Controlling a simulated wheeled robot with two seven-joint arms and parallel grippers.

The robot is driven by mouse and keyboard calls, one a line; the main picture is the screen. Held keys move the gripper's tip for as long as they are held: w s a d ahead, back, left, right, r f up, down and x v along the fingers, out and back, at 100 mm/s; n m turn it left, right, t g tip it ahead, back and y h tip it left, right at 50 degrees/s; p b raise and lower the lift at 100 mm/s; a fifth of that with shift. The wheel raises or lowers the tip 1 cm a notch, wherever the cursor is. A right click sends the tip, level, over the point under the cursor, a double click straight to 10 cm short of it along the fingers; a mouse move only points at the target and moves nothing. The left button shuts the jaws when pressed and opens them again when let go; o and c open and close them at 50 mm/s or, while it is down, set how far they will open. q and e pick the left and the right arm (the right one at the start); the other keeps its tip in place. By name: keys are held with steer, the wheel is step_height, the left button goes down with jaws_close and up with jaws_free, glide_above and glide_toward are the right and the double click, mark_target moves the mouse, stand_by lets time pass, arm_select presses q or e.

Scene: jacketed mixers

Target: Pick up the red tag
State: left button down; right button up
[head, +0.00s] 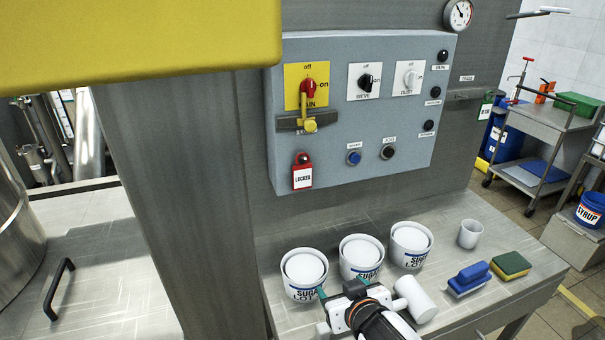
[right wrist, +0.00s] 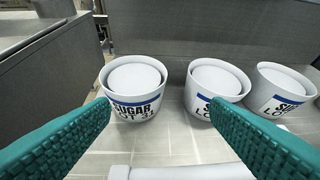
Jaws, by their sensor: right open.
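A red tag (head: 302,172) with a white label reading LOCKED hangs on the lower left of the grey control panel (head: 405,160), below the yellow-backed main switch (head: 308,86). My right gripper (head: 343,288) is open and empty, low over the steel table by the sugar tubs. It is below the tag, slightly to its right, and apart from it. In the right wrist view its teal fingers (right wrist: 161,112) are spread wide with the tubs beyond. The red tag does not show in that view. My left gripper is not in view.
Several white tubs, including a sugar tub (head: 303,274), stand along the table. A white cylinder (head: 414,299), cup (head: 470,234), blue brush (head: 468,277) and green-yellow sponge (head: 511,265) are to the right. A grey post (head: 178,200) and yellow block (head: 130,40) fill the left foreground.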

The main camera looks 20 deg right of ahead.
steer(key=w+r+t+y, duration=0.1)
steer(key=w+r+t, duration=0.2)
steer(key=w+r, duration=0.3)
steer(key=w+r+t, duration=0.3)
steer(key=w+r, duration=0.1)
steer(key=r, duration=0.5)
steer(key=p, duration=0.2)
glide_toward(303, 169)
steer(key=w, duration=0.2)
steer(key=w+p, duration=0.2)
steer(key=w, duration=0.3)
steer(key=shift+w+a+r+p, duration=0.15)
steer(key=shift+w+p, duration=0.1)
steer(key=shift+p, duration=0.15)
steer(key=shift+w, duration=0.3)
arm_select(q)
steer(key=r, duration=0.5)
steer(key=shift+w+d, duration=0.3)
arm_select(e)
steer(key=shift+s, duration=0.1)
steer(key=shift+c, duration=0.2)
steer(key=c, duration=1)
